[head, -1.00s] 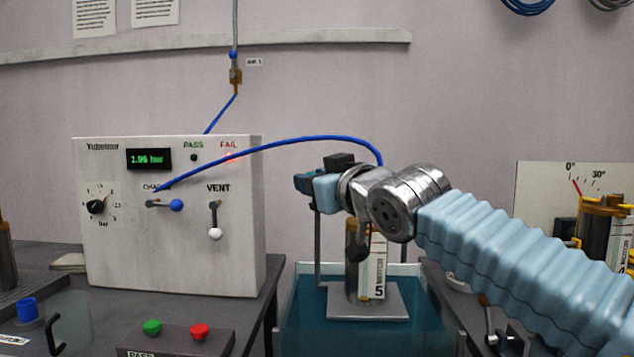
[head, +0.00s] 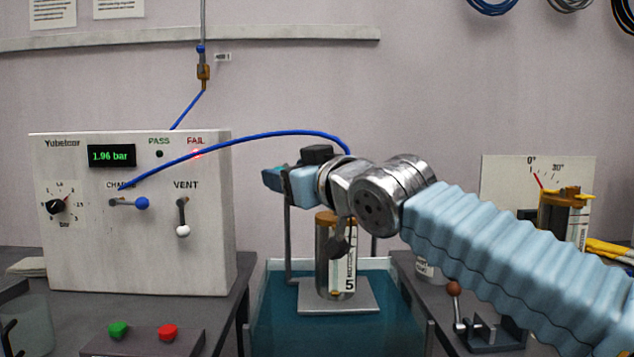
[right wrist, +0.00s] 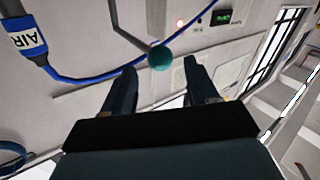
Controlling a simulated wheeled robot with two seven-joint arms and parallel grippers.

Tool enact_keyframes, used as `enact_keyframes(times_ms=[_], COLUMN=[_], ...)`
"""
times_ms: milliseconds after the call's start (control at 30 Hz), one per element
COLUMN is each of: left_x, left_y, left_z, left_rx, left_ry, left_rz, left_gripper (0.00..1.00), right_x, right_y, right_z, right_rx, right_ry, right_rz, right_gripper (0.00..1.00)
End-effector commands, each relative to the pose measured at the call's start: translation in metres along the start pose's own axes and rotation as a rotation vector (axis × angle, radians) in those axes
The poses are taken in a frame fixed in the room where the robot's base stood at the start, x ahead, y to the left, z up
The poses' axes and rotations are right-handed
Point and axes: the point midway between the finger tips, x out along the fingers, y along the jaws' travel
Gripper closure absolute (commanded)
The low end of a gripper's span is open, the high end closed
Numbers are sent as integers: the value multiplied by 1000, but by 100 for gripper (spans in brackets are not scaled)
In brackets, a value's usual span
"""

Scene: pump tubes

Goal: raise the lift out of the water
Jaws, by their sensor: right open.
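The lift's grey platform (head: 318,300) shows untinted over the teal water of the tank (head: 262,320). A metal cylinder (head: 324,250) with a label marked 5 stands upright on it. Upright grey posts (head: 288,240) rise beside the cylinder; their top is partly hidden behind my right gripper. My right gripper (head: 272,180) is above the tank, pointing left. In the right wrist view its jaws (right wrist: 160,75) are open, with a teal ball knob (right wrist: 160,57) on a thin rod between or just beyond the fingertips. I cannot tell whether they touch. My left gripper is not in view.
A white test panel (head: 135,245) on the left reads 1.96 bar, its FAIL light lit red. A blue hose (head: 250,136) arches from the panel to behind my right wrist. A box with green and red buttons (head: 140,343) sits front left. A dial stand (head: 510,170) is at right.

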Motion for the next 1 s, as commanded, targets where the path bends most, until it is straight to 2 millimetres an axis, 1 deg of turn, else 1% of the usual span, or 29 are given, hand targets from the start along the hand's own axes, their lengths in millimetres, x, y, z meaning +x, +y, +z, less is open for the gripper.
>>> enact_keyframes(times_ms=[33, 200, 300, 400, 500, 600, 1000], left_x=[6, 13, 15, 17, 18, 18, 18], left_y=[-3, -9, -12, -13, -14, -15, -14], left_z=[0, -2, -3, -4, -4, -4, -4], left_rx=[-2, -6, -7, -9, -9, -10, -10], left_ry=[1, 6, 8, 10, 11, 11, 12], left_rz=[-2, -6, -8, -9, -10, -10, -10], left_gripper=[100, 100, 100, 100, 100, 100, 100], right_x=[-13, -57, -79, -96, -107, -112, -113], right_y=[0, 0, 0, 0, 0, 0, 0], right_z=[2, 2, 1, 0, 0, 0, -1], right_rx=[-1, -1, -1, -1, -1, 0, -1], right_ry=[3, 3, 4, 3, 3, 3, 3], right_rz=[3, 3, 2, 2, 1, 0, 0], right_gripper=[42, 42, 42, 42, 42, 42, 42])
